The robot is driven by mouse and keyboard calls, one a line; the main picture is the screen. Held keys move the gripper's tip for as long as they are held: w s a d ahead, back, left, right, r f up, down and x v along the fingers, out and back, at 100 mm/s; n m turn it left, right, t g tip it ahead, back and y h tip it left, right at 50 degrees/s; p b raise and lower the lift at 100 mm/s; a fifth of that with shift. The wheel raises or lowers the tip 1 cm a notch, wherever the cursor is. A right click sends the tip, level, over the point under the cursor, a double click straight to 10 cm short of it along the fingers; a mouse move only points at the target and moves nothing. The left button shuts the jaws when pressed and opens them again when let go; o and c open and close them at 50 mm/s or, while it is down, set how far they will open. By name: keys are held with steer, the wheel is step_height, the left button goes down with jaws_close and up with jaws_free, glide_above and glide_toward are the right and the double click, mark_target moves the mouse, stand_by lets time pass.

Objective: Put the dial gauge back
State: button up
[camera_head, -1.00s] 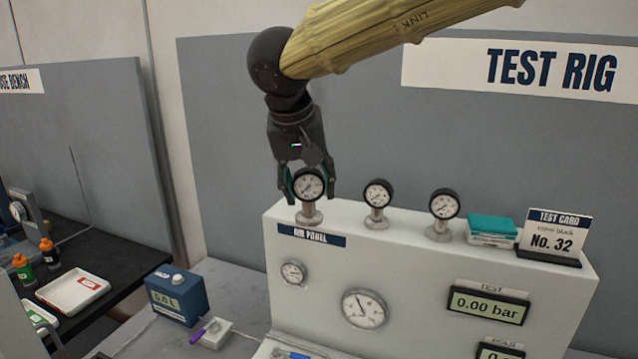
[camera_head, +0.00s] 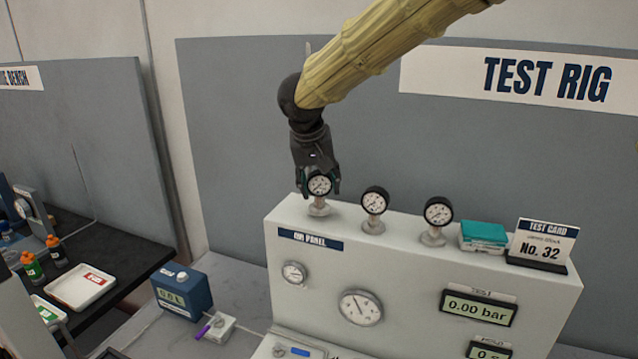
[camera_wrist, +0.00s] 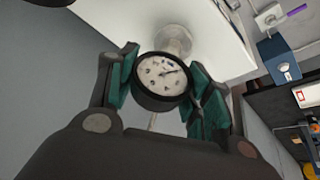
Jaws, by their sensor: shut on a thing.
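The dial gauge (camera_head: 319,184) with a white face and black rim is at the left end of the rig panel's top (camera_head: 290,217). It stands upright over a pale round base (camera_head: 319,208); I cannot tell whether it is seated in it. My gripper (camera_head: 319,187) comes down from above and is shut on it. In the wrist view the teal-padded fingers of my gripper (camera_wrist: 160,88) are on either side of the gauge (camera_wrist: 162,78), with the base (camera_wrist: 174,38) just beyond it.
Two similar gauges stand to the right on the panel top, a middle one (camera_head: 375,200) and a right one (camera_head: 438,211). Beyond them are a teal-topped box (camera_head: 484,232) and a test card (camera_head: 543,243). A blue box (camera_head: 182,291) stands on the bench at left.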

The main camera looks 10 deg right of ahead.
steer(key=shift+s+a+f, duration=0.15)
steer(key=shift+s+f, duration=0.15)
steer(key=shift+f, duration=0.1)
steer(key=shift+w+f, duration=0.25)
steer(key=shift+f, duration=0.1)
steer(key=shift+s+p, duration=0.2)
steer(key=shift+p, duration=0.1)
steer(key=o, duration=1.3)
steer(key=shift+w+f, duration=0.1)
steer(key=shift+w, duration=0.05)
steer(key=shift+c, duration=0.2)
steer(key=b+v, duration=0.3)
steer(key=v, duration=0.9)
steer(key=shift+r+b, duration=0.25)
steer(key=shift+b, duration=0.05)
steer(key=shift+f, duration=0.15)
